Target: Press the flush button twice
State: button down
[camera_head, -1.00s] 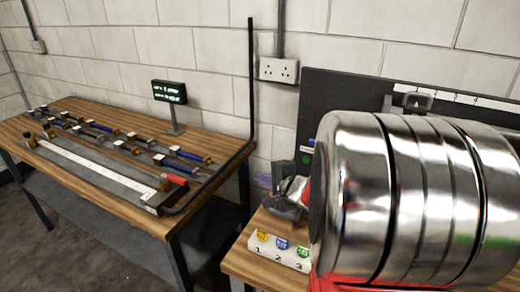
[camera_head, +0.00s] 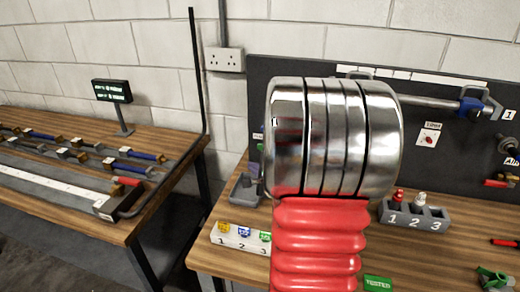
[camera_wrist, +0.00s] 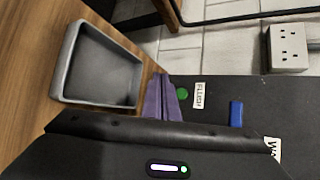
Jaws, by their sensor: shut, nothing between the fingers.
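The flush button is a round green button (camera_wrist: 182,93) on the dark upright panel (camera_wrist: 218,95), beside a white label reading FLUSH (camera_wrist: 198,95). My gripper (camera_wrist: 166,79) shows in the wrist view as two purple fingers lying shut together, with nothing between them. Its tips appear close beside the green button on the left; I cannot tell the depth gap, and no contact shows. In the head view my silver and red arm hides most of the gripper and the button area.
A grey tray (camera_wrist: 67,90) lies on the wooden bench by the panel. A blue part (camera_wrist: 236,113) sits on the panel past the label. A white numbered block (camera_head: 226,241) and a grey numbered holder (camera_head: 386,216) stand on the bench. A socket (camera_head: 224,60) is on the wall.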

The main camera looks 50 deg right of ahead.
jog(key=shift+w+d, duration=0.6)
jog(key=shift+d, duration=0.55)
jog(key=shift+w+d, duration=0.65)
jog(key=shift+d, duration=0.55)
jog(key=shift+w+d, duration=0.6)
jog(key=shift+d, duration=0.55)
jog(key=shift+w+d, duration=0.2)
jog(key=shift+d, duration=0.15)
jog(key=shift+w+d, duration=0.2)
jog(key=shift+d, duration=0.2)
dwell(0.4)
jog(key=shift+a, duration=0.15)
jog(key=shift+s+a, duration=0.35)
jog(key=shift+a, duration=0.25)
jog(key=shift+a, duration=0.1)
jog(key=shift+s+a, duration=0.4)
jog(key=shift+a, duration=0.3)
jog(key=shift+s+a, duration=0.4)
jog(key=shift+a, duration=0.35)
jog(key=shift+s+a, duration=0.4)
jog(key=shift+a, duration=0.3)
dwell(0.3)
